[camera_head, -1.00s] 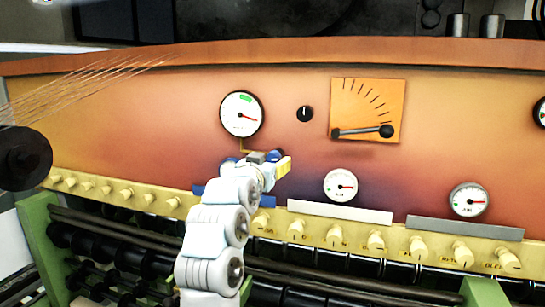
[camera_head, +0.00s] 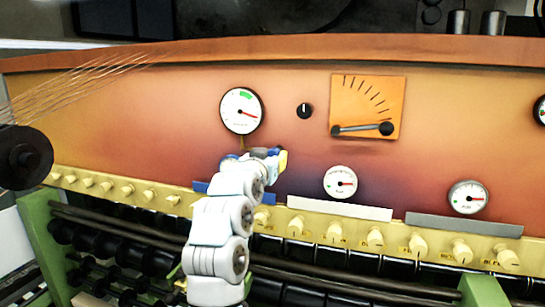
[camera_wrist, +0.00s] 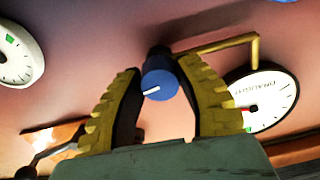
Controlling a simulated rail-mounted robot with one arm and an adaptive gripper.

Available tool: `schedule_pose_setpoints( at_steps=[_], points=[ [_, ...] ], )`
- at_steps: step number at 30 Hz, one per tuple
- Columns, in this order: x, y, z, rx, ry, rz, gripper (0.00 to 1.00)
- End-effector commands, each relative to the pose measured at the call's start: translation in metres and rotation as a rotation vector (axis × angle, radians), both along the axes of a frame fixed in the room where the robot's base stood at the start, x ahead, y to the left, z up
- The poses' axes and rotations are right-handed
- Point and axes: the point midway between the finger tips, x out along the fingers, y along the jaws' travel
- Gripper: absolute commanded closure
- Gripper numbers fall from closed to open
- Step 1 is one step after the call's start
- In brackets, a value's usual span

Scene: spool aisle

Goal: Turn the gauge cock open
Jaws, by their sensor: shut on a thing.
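The gauge cock (camera_wrist: 160,85) shows in the wrist view as a round blue knob with a short white mark, beside a brass pipe (camera_wrist: 222,45) that runs to the draught gauge (camera_wrist: 270,98). My gripper (camera_wrist: 160,72) has its yellow ribbed fingers on either side of the cock and is shut on it. In the head view my gripper (camera_head: 270,157) is at the panel just below the draught gauge (camera_head: 241,111). The cock cannot be made out there behind the gripper. The gauge's red needle points right, below its green band.
A small black knob (camera_head: 304,111) and an orange dial plate (camera_head: 367,107) with a black lever are to the right. Two small gauges (camera_head: 340,182) (camera_head: 468,197) sit lower right. A row of cream knobs (camera_head: 375,238) lines the ledge below.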

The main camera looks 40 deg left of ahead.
Motion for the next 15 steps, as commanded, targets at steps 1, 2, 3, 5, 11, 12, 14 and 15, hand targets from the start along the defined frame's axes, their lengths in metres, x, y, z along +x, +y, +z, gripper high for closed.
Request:
schedule_pose_setpoints(
  at_steps=[1,2,3,5,11,12,14,15],
  points=[
    [0.0000,-0.0001,0.0004,0.000,-0.001,0.000,1.00],
    [0.0000,-0.0001,0.0004,0.000,-0.001,0.000,1.00],
    [0.0000,-0.0001,0.0004,0.000,-0.001,0.000,1.00],
    [0.0001,-0.0002,-0.0002,0.003,0.000,0.000,1.00],
    [0.0000,0.0002,-0.0047,0.049,0.019,0.001,1.00],
    [0.0001,0.0002,-0.0054,0.062,0.024,0.001,1.00],
    [0.0002,0.0001,-0.0054,0.084,0.033,0.001,1.00],
    [0.0003,-0.0002,-0.0048,0.097,0.038,0.001,1.00]
  ],
)
